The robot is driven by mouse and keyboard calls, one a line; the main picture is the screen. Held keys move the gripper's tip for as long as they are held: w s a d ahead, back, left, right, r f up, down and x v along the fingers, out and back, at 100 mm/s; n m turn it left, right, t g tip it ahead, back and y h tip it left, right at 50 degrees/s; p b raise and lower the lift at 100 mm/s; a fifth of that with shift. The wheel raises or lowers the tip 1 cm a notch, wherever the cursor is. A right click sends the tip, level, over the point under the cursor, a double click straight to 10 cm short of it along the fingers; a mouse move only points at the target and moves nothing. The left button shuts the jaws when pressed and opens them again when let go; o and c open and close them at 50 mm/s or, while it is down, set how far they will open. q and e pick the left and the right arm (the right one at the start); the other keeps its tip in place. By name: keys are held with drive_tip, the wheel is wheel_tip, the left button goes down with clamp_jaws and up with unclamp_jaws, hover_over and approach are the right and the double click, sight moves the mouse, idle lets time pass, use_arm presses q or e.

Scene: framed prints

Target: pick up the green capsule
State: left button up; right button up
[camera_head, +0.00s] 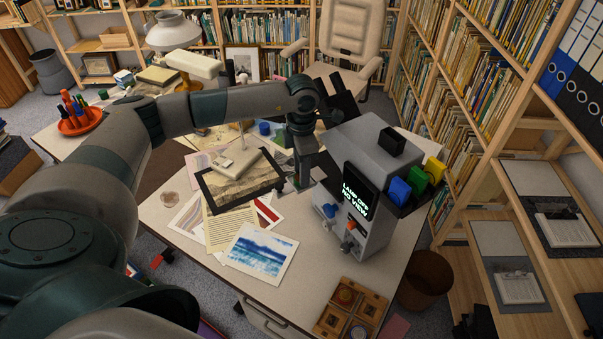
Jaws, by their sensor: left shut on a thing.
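My left arm reaches in from the left over the white desk (190,235), and its gripper (297,182) points down beside the grey machine. The gripper is shut on a small green thing, the green capsule (294,187), just left of the machine. The fingers hide most of the capsule, and I cannot tell whether it still touches the desk. My right gripper is not in view.
The grey machine (375,150) with a lit screen stands close right of the gripper. A framed print (240,181) and loose pictures (260,250) lie to its left. A wooden compartment tray (350,308) is at the front edge. Bookshelves surround the desk.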

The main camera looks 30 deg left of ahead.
use_arm(q)
drive_tip(key=shift+r+b, duration=0.4)
drive_tip(key=shift+r, duration=0.25)
wheel_tip(320, 180, up, 9)
drive_tip(key=b, duration=0.3)
drive_tip(key=shift+f, duration=0.2)
